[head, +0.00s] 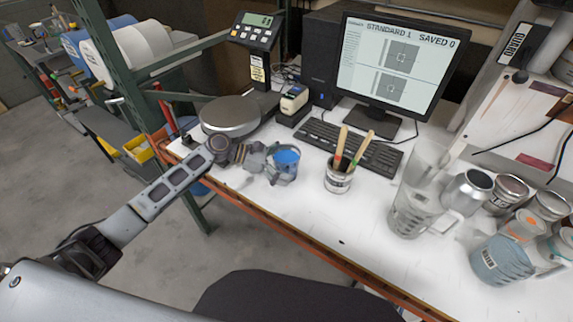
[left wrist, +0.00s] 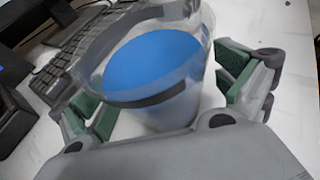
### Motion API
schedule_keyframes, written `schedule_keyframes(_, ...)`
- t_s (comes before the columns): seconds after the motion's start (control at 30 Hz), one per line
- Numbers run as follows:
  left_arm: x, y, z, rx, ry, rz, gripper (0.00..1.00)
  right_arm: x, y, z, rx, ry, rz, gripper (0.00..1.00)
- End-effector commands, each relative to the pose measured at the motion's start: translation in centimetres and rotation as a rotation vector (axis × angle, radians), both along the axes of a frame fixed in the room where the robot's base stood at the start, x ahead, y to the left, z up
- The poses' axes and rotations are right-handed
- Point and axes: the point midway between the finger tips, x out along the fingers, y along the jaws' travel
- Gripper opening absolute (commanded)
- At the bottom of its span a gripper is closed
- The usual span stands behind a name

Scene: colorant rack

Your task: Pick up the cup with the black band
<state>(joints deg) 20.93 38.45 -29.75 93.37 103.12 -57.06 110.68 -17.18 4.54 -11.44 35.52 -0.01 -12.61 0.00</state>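The clear cup with the black band (head: 284,160) stands on the white worktop, left of the brush can, with blue content inside. In the left wrist view the cup (left wrist: 160,75) fills the middle, and a short dark band shows on its near side below the rim. My left gripper (head: 272,163) reaches in from the left at the cup. Its two green-padded fingers are spread on either side of the cup, close to its wall. Whether a pad touches the cup is unclear. My right gripper is not in view.
A can with brushes (head: 339,176) stands right of the cup, with the keyboard (head: 350,148) behind. A scale with a round plate (head: 231,114) is at the back left. Clear pitchers (head: 412,205) and several cans crowd the right. The front middle worktop is free.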

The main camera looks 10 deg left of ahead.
Motion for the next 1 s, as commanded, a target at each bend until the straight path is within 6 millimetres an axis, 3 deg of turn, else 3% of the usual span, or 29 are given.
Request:
schedule_keyframes(0.07, 0.00, 0.01, -0.01, 0.000, 0.000, 0.000, 0.86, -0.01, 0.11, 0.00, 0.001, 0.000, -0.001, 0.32)
schedule_keyframes(0.43, 0.00, 0.02, 0.00, 0.000, 0.000, 0.000, 0.39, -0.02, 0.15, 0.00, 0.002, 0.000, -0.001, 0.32)
schedule_keyframes(1.0, 0.04, 0.01, 0.37, 0.000, -0.002, 0.000, 0.39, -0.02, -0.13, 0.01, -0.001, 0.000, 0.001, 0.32)
